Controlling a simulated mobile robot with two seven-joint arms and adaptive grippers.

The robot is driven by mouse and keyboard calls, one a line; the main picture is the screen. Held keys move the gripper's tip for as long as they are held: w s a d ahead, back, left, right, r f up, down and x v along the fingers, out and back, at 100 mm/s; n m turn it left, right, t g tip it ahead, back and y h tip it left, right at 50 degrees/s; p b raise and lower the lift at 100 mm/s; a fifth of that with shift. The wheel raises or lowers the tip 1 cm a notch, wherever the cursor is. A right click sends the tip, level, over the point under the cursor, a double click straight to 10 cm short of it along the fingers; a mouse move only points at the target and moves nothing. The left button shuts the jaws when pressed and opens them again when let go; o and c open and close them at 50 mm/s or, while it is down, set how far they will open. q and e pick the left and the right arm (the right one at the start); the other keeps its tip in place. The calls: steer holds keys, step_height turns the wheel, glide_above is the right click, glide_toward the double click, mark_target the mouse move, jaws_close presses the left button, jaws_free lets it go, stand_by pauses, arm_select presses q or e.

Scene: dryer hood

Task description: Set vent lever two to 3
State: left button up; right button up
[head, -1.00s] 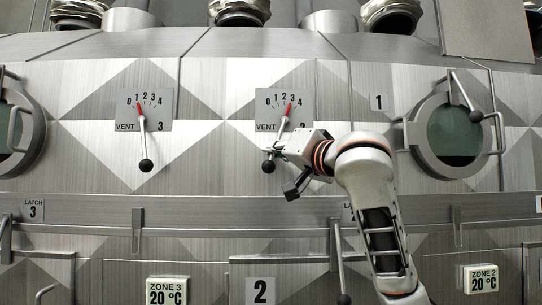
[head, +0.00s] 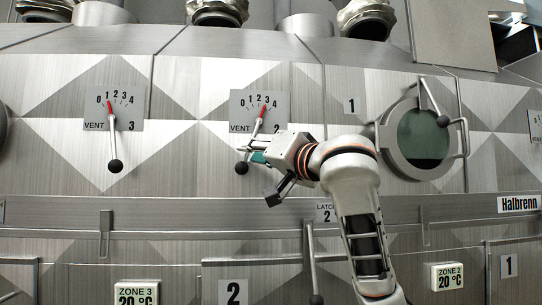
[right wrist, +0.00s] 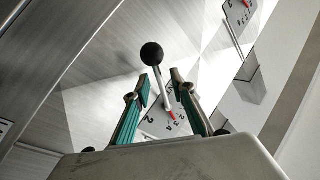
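Vent lever two (head: 252,143) is a metal rod with a black ball knob (head: 241,168) at its lower end. It tilts down to the left, and its red pointer slants up right to about the 3 on the VENT 2 dial (head: 236,110). My right gripper (head: 252,153) is at the lower rod, just above the knob. In the right wrist view its green-padded fingers (right wrist: 160,92) stand apart on either side of the rod, with the knob (right wrist: 152,54) beyond the tips. I cannot tell whether a finger touches the rod. My left gripper is not in view.
The vent 3 lever (head: 113,145) hangs nearly straight to the left, its pointer near 1. A round porthole (head: 424,135) with a handle is at the right. The panel between the two vent dials is clear.

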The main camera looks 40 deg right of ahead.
steer(key=s+f, duration=0.1)
steer(key=s, duration=0.8)
steer(key=shift+a+f, duration=0.15)
steer(key=shift+f, duration=0.15)
